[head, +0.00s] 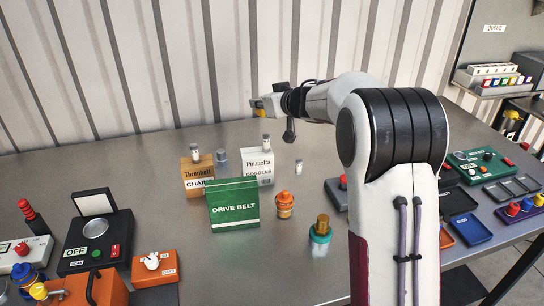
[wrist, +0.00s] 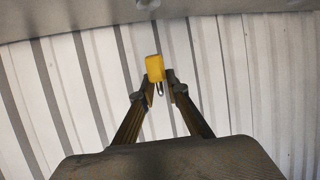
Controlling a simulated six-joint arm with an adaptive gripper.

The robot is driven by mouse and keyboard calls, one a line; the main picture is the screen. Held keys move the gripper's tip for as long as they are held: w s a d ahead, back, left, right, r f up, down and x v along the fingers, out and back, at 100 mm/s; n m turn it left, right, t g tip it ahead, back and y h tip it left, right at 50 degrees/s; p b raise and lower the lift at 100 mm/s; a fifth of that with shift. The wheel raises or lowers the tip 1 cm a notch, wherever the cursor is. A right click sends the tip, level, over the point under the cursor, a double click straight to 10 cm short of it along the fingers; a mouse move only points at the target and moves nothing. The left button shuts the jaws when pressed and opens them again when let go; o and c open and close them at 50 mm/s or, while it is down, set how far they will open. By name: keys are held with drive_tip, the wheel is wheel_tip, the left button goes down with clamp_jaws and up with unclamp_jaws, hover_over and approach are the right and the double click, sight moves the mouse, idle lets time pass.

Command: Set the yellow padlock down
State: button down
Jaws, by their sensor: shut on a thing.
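The yellow padlock (wrist: 154,67) is held between the fingertips of my gripper (wrist: 160,88) in the wrist view, its yellow body beyond the tips and its metal shackle between the fingers. In the head view my gripper (head: 262,103) is shut on it, raised above the back of the table near the corrugated wall. The padlock shows there only as a small yellow patch (head: 258,104), partly hidden by the gripper.
The grey table (head: 160,215) carries a green DRIVE BELT box (head: 233,206), a brown box (head: 196,178), a white box (head: 258,171), an orange bottle (head: 284,205) and a teal bottle (head: 320,236). Switch boxes and trays crowd the left and right. The table's back left is clear.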

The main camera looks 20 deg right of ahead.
drive_tip(key=w+d+f+y, duration=0.1)
drive_tip(key=w+d+f, duration=0.1)
drive_tip(key=f, duration=0.3)
drive_tip(key=w+d+f+n, duration=0.1)
drive_tip(key=w+d+f, duration=0.2)
drive_tip(key=w+f, duration=0.2)
drive_tip(key=shift+w+d+f+y, duration=0.2)
drive_tip(key=shift+f+y, duration=0.2)
drive_tip(key=shift+f, duration=0.05)
drive_tip(key=shift+f, duration=3.15)
drive_tip(key=shift+f, duration=1.9)
drive_tip(key=shift+f, duration=0.1)
drive_tip(key=c, duration=2)
unclamp_jaws()
